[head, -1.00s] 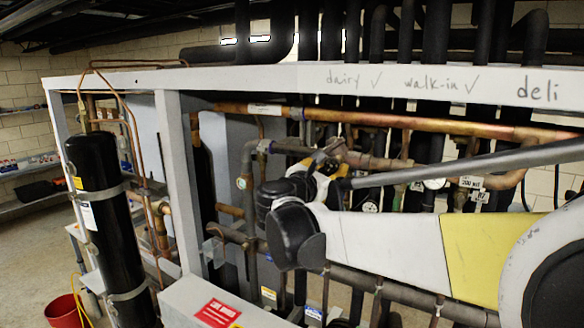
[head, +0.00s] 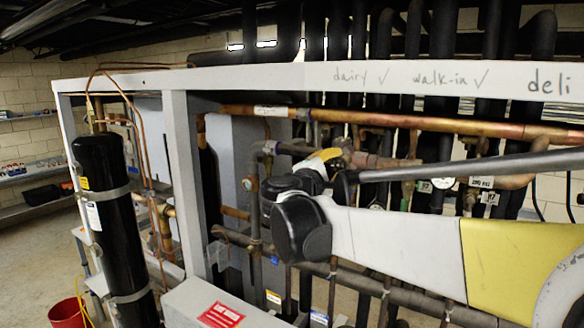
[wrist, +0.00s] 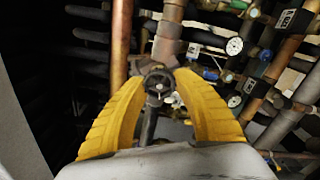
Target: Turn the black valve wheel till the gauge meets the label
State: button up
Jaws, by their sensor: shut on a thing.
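My gripper (wrist: 160,82) has its two yellow fingers closed around the black valve wheel (wrist: 159,86), which sits on a pipe in the wrist view. In the head view my gripper (head: 324,157) is at the pipes below the long copper line, and the wheel is largely hidden by it. A white round gauge (wrist: 234,46) shows at the upper right of the wrist view, with a second dial (wrist: 234,101) lower down. In the head view a gauge (head: 443,183) is beside a white label (head: 481,182). The needle is too small to read.
A grey frame beam (head: 330,78) with handwriting crosses above my arm. Copper pipe (head: 400,119) and black insulated pipes crowd the space around the gripper. A black cylinder (head: 110,225) stands at the left, with a red bucket (head: 68,312) on the floor.

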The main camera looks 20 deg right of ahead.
jog(key=shift+m, duration=1.4)
jog(key=o, duration=1.2)
jog(key=v, duration=1.2)
